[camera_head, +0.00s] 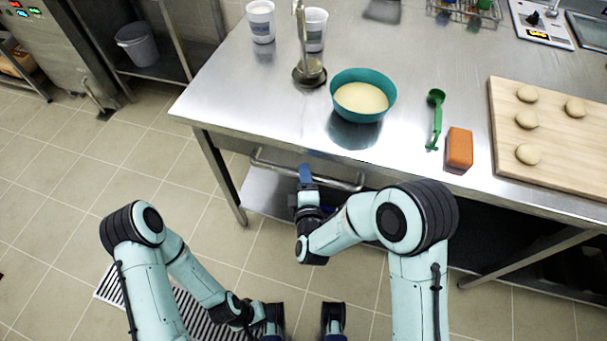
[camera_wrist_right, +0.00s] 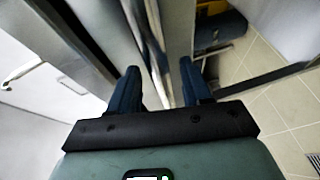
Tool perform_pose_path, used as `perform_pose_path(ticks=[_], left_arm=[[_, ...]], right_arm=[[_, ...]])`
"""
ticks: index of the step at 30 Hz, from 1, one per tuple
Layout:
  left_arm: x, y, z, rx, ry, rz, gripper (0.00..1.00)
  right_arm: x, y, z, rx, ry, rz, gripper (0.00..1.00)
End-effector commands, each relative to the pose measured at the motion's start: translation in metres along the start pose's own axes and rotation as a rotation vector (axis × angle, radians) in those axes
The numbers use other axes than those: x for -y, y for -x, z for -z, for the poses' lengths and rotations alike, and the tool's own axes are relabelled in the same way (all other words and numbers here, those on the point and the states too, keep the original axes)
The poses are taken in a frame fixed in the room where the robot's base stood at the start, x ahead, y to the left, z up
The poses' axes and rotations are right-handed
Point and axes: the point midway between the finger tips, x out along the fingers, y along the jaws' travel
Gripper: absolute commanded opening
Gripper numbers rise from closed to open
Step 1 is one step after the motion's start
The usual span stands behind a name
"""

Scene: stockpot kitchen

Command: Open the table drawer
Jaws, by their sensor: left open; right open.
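The table drawer's long metal bar handle (camera_head: 335,182) runs just below the front edge of the steel table. The drawer front is mostly hidden under the tabletop in the head view, and no opening gap is visible. My right gripper (camera_head: 305,174) is at the handle, left of its middle. In the right wrist view its two blue fingers (camera_wrist_right: 160,88) are spread, and the handle bar (camera_wrist_right: 155,45) shows between them. I cannot tell whether either finger touches it. My left gripper (camera_head: 264,320) is low near the bottom of the head view, away from the table, partly hidden.
On the steel table (camera_head: 250,85) stand a teal bowl (camera_head: 345,78), a green scoop (camera_head: 436,115), an orange block (camera_head: 459,149) and a wooden board (camera_head: 570,160) with dough pieces.

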Motion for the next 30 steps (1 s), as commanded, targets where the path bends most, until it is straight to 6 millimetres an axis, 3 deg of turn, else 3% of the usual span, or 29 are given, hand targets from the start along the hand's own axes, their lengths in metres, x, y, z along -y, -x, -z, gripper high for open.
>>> perform_pose_path(ticks=[6, 14, 18, 30], left_arm=[[0.000, 0.000, 0.000, 0.000, 0.000, 0.000, 0.43], [0.000, 0.000, 0.000, 0.000, 0.000, 0.000, 0.43], [0.000, 0.000, 0.000, 0.000, 0.000, 0.000, 0.43], [0.000, 0.000, 0.000, 0.000, 0.000, 0.000, 0.43]], right_arm=[[0.000, -0.015, -0.001, 0.001, -0.001, 0.000, 0.48], [0.000, -0.015, 0.000, 0.001, -0.001, 0.000, 0.48], [0.000, -0.015, 0.000, 0.001, -0.001, 0.000, 0.03], [0.000, -0.017, 0.002, 0.000, 0.000, 0.001, 0.00]])
